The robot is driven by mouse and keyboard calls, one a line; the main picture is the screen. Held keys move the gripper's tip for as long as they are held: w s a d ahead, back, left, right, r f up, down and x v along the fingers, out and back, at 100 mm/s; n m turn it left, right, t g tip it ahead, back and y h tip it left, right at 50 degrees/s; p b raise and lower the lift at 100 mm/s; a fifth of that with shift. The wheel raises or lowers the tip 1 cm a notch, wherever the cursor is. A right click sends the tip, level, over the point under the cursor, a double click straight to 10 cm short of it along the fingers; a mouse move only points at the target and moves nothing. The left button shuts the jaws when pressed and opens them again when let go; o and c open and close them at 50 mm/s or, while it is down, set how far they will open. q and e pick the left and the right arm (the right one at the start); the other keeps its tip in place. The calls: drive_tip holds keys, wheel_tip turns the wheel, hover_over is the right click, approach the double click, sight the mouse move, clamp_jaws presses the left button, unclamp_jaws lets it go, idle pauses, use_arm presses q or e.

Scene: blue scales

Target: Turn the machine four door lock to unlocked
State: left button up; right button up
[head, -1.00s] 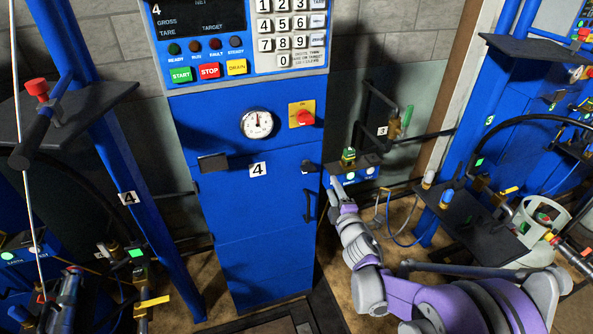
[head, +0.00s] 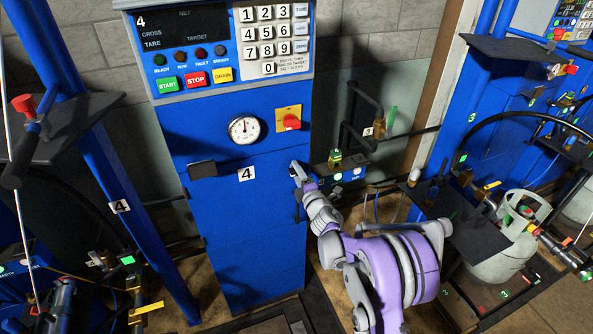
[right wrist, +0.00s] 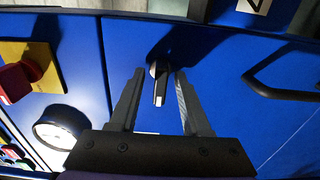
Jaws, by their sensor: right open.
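The machine four cabinet (head: 225,235) is blue, with a "4" label (head: 246,174) on its door. The door lock (right wrist: 159,80) is a small dark knob with a grey lever, seen in the right wrist view. My right gripper (right wrist: 156,72) is open, its two fingers on either side of the lock lever. I cannot tell whether they touch it. In the head view my right gripper (head: 298,170) is at the cabinet's right edge, and it hides the lock there. My left gripper is not in view.
The black door handle (right wrist: 280,85) is close to the lock. A red knob on a yellow plate (head: 290,120) and a round gauge (head: 244,130) sit above the door. A gas cylinder (head: 500,250) stands at the right.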

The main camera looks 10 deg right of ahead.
drive_tip(key=shift+w, duration=0.2)
clamp_jaws()
idle(0.3)
drive_tip(key=shift+f+m+b, duration=0.15)
drive_tip(key=shift+m+b, duration=0.25)
drive_tip(key=shift+b, duration=0.1)
drive_tip(key=m+b, duration=0.6)
drive_tip(key=shift+b, duration=0.4)
drive_tip(key=m+b, duration=0.4)
drive_tip(key=m, duration=0.1)
drive_tip(key=shift+d+m, duration=0.1)
drive_tip(key=shift+m, duration=0.3)
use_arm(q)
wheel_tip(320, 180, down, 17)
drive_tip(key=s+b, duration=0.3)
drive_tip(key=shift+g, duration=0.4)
use_arm(e)
drive_tip(key=m, duration=0.5)
drive_tip(key=shift+r, duration=0.25)
drive_tip(key=shift+m, duration=0.3)
